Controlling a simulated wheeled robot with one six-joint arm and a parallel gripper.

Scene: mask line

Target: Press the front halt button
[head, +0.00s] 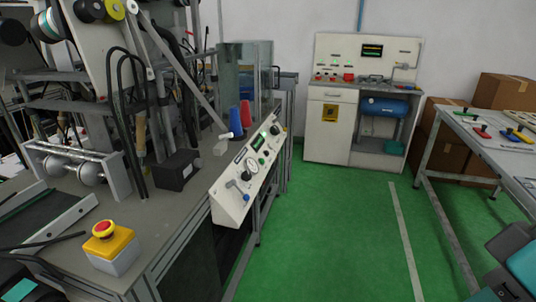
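The halt button (103,228) is a round red button on a yellow top. Its grey box sits at the front corner of the machine's bench, at the lower left of the head view. The button faces up and nothing covers it. I cannot make out my gripper in this view. Nothing is seen touching the button.
A slanted white control panel (232,205) is fixed along the bench's right edge. A black box (177,170) and metal rollers (88,172) stand behind the button. A white test cabinet (328,125) is at the back. A work table (500,155) is at right. Green floor (330,230) is clear between.

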